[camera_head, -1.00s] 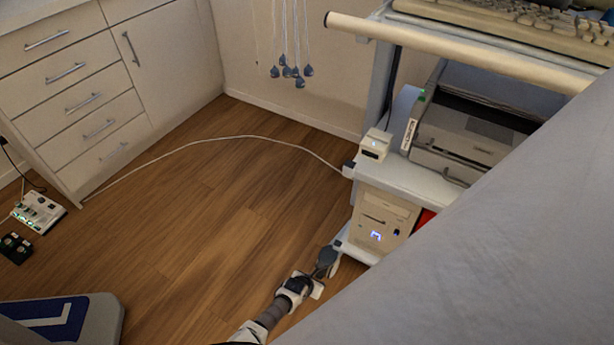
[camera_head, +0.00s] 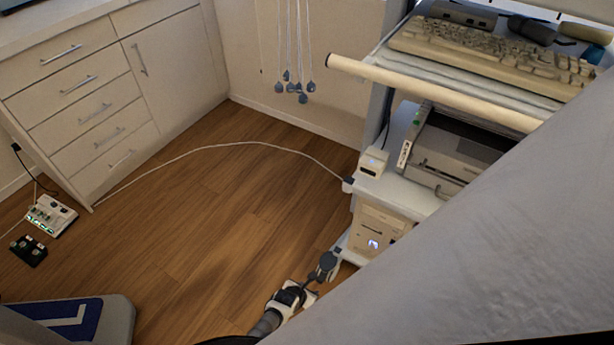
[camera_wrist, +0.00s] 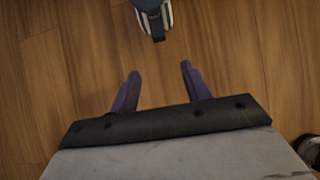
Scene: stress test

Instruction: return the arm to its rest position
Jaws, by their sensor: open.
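My gripper (camera_wrist: 157,82) shows in the wrist view. Its two dark purple fingers stand apart with nothing between them. They point over bare wooden floor (camera_wrist: 75,65). I cannot make out the gripper in the head view. A large grey surface (camera_head: 500,260), very close to the camera, fills the lower right there; it looks like part of my arm and hides what lies behind it.
A cart with a keyboard (camera_head: 490,55), a printer (camera_head: 445,150) and a beige computer (camera_head: 378,230) stands at right. A dark-and-white jointed object (camera_head: 288,298) lies near its foot. White drawers (camera_head: 90,110) stand at left. A cable (camera_head: 220,145) crosses otherwise clear middle floor.

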